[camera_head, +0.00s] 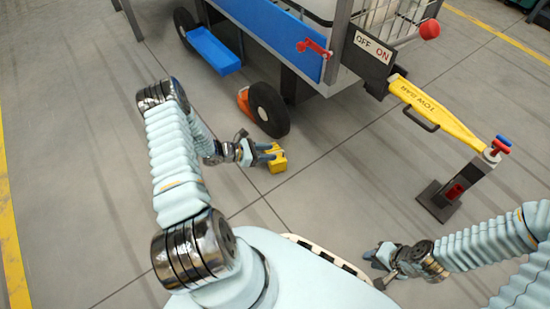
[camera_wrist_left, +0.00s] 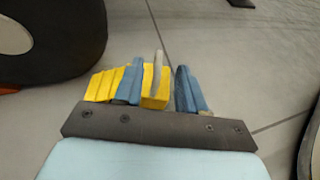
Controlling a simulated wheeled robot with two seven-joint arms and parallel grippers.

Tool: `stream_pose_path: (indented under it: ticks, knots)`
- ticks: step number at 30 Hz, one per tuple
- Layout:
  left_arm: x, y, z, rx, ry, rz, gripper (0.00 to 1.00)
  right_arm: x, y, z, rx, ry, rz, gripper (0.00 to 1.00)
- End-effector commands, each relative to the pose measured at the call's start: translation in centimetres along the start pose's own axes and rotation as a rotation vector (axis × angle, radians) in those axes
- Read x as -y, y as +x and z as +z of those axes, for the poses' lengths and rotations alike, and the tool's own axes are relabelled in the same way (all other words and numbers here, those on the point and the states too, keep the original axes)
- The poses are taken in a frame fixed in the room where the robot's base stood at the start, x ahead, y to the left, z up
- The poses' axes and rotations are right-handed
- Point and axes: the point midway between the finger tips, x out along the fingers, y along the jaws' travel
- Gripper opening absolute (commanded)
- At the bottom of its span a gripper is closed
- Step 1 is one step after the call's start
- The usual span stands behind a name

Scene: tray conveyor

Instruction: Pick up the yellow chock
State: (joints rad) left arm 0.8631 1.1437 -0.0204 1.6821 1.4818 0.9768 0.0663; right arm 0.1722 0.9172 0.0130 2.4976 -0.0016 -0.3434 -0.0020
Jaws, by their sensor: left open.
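The yellow chock (camera_head: 277,161) lies on the grey floor in front of the cart's wheel. In the left wrist view the chock (camera_wrist_left: 103,86) has a ribbed slope on its left side, and a grey upright piece, perhaps its handle, rises between my fingers. My left gripper (camera_head: 263,153) is open at the chock. In the left wrist view my left gripper (camera_wrist_left: 160,88) has one blue finger in front of the chock and the other to its right. I cannot tell whether either finger touches it. My right gripper (camera_head: 378,268) is at the lower right, away from the chock.
A black cart wheel (camera_head: 268,109) stands just behind the chock, with an orange chock (camera_head: 243,101) against it. The yellow tow bar (camera_head: 435,112) reaches from the cart to a dark stand (camera_head: 438,201) at right. Floor left and front of the chock is clear.

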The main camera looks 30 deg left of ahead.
Motion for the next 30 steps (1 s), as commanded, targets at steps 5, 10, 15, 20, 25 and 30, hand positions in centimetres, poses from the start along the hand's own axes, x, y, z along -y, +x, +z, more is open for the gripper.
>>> stream_pose_path:
  ticks: [5,10,15,20,25,30]
  knots:
    - [-0.1,2.8,-0.8,0.001,0.001,-0.003,0.40,-0.3,0.8,0.0,-0.002,0.001,0.000,0.25]
    - [-0.2,4.6,-0.6,0.000,0.001,-0.002,0.40,-0.4,0.9,0.0,-0.003,0.001,0.000,0.25]
    - [-0.2,4.6,-0.6,0.000,0.000,-0.001,0.40,-0.4,0.9,0.0,-0.003,0.001,0.000,0.25]
    - [-0.2,4.6,-0.6,0.000,0.000,-0.001,0.17,-0.4,0.9,0.0,-0.003,0.001,0.000,0.25]
    - [-0.2,4.6,-0.6,0.000,0.000,-0.001,0.00,-0.4,0.9,0.0,-0.003,0.001,0.000,0.25]
    - [-0.2,4.5,-0.6,0.000,0.000,-0.001,0.00,-0.4,0.9,0.0,-0.003,0.001,0.000,0.25]
